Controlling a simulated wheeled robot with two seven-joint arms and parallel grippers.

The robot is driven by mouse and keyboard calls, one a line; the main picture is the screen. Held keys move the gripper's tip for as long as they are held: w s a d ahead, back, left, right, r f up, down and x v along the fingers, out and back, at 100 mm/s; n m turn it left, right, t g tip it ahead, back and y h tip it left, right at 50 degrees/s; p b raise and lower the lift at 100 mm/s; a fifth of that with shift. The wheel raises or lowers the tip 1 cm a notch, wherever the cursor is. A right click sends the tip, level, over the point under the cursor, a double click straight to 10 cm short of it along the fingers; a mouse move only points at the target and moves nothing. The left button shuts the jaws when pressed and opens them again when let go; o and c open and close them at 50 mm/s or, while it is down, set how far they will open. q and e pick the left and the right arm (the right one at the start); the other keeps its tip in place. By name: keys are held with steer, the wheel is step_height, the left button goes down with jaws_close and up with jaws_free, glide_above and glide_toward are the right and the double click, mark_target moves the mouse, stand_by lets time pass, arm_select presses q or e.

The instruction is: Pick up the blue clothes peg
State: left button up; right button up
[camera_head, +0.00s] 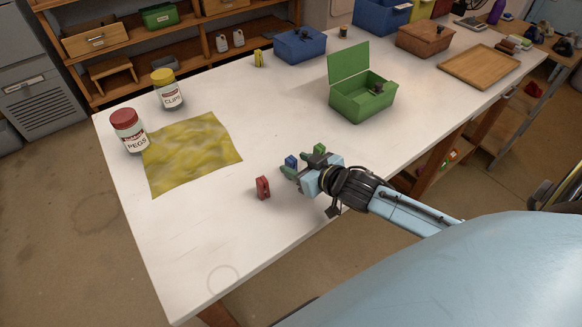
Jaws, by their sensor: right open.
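The blue clothes peg (291,161) stands on the white table, at the mouth of my right gripper (303,162). The gripper is open, with green-tipped fingers on either side of the peg. Whether a finger touches the peg cannot be told, and the gripper hides part of it. My left gripper is out of view.
A red peg (263,188) stands close by at the lower left, and a yellow peg (258,58) stands at the back. An open green box (362,103) is behind the gripper. A yellow cloth (190,152) and two jars, PEGS (129,131) and CLIPS (168,89), are left. The front-left tabletop is clear.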

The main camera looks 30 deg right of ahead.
steer(key=shift+w+f, duration=0.1)
steer(key=shift+w, duration=0.05)
steer(key=c, duration=1.1)
